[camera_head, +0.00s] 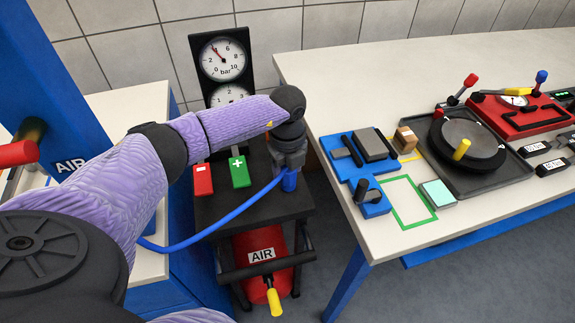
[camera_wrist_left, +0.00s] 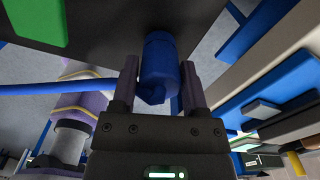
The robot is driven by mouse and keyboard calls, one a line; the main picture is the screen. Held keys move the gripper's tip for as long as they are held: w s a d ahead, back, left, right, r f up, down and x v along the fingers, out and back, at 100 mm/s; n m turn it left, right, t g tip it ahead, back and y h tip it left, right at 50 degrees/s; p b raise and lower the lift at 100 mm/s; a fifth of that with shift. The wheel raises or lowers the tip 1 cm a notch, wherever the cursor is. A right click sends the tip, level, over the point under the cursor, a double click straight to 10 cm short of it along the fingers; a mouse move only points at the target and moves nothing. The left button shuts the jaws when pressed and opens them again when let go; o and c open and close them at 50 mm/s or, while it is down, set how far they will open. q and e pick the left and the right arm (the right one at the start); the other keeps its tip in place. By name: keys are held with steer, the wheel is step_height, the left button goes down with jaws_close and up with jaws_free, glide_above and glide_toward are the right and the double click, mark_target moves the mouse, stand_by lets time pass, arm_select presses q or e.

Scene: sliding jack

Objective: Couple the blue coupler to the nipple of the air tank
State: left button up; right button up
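The blue coupler (camera_head: 290,180) is on the end of a blue hose (camera_head: 222,222), at the right edge of the dark stand top. My left gripper (camera_head: 291,160) points down over it. In the left wrist view the coupler (camera_wrist_left: 160,65) sits between the two fingers (camera_wrist_left: 160,88), which appear closed on its sides. The red air tank (camera_head: 262,245), labelled AIR, lies under the stand top, with a yellow-handled valve (camera_head: 273,299) at its front. The tank's nipple cannot be made out in either view. My right gripper is not in view.
A gauge panel (camera_head: 222,62) stands behind the stand, with red (camera_head: 203,180) and green (camera_head: 240,172) blocks before it. A white-topped bench (camera_head: 330,85) on the right carries tools and fixtures. A blue post (camera_head: 62,90) stands left. Grey floor shows between stand and bench.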

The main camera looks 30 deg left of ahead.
arm_select(q)
steer(key=o, duration=0.4)
step_height(320, 180, up, 10)
steer(key=p, duration=0.3)
steer(key=shift+f, duration=0.1)
